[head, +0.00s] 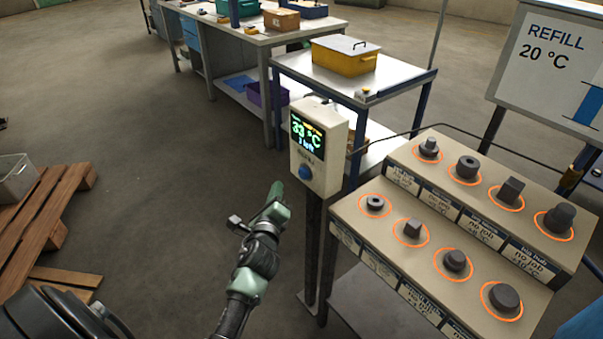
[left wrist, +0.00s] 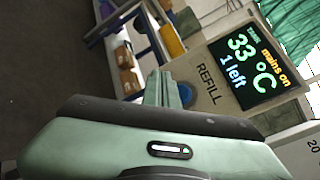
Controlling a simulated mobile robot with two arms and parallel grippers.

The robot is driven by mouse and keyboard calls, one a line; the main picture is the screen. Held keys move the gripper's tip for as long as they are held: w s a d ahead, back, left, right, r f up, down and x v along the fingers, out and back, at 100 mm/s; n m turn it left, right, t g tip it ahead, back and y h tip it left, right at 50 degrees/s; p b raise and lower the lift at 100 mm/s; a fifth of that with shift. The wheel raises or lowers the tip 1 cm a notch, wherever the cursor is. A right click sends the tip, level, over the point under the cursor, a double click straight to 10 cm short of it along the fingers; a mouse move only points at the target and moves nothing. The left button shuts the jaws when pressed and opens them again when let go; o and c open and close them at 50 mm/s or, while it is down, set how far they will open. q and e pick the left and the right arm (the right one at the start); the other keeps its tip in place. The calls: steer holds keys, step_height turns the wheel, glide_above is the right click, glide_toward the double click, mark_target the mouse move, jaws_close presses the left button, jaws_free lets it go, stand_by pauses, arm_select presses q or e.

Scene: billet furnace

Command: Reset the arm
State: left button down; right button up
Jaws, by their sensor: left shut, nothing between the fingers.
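My left arm comes up from the bottom of the head view. Its green gripper (head: 273,197) is shut and empty, in front of and a little left of a white box with a display (head: 313,150). The box stands on a dark post and has a blue button (head: 305,172). Its display (left wrist: 252,62) reads 33 °C, "1 left" and "mains on" in the left wrist view. The shut green fingers (left wrist: 162,88) point up beside the box's REFILL label there. The fingers look apart from the box. My right gripper is not in view.
A two-step stand (head: 448,207) with several dark metal pieces in orange rings is at the right. A REFILL 20 °C board (head: 550,55) stands behind it. A yellow case (head: 345,56) sits on a table behind the box. A wooden pallet (head: 40,215) lies at left; the floor between is clear.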

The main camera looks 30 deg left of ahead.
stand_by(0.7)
arm_select(q)
steer(key=s+d+f+n+g+h, duration=0.25)
steer(key=s+d+f, duration=0.2)
steer(key=f, duration=0.65)
steer(key=s+d+f+n+g+h, duration=0.1)
steer(key=s+d+f+n+g, duration=0.3)
steer(key=f, duration=0.7)
steer(key=s+d+f+n+h, duration=0.2)
steer(key=s+f, duration=0.3)
steer(key=f, duration=0.6)
steer(key=s+d+f+n+g, duration=0.1)
steer(key=s+f, duration=0.5)
steer(key=s, duration=0.6)
steer(key=s+d+f+n+g+h, duration=0.1)
steer(key=s+f+n+g, duration=0.3)
steer(key=s, duration=0.8)
steer(key=s+d+f+n+g, duration=0.1)
steer(key=s+f+n+g, duration=0.2)
steer(key=s, duration=1)
step_height(320, 180, down, 6)
steer(key=n, duration=0.2)
steer(key=shift+d+n, duration=0.25)
steer(key=shift+n, duration=0.1)
steer(key=shift+r, duration=0.1)
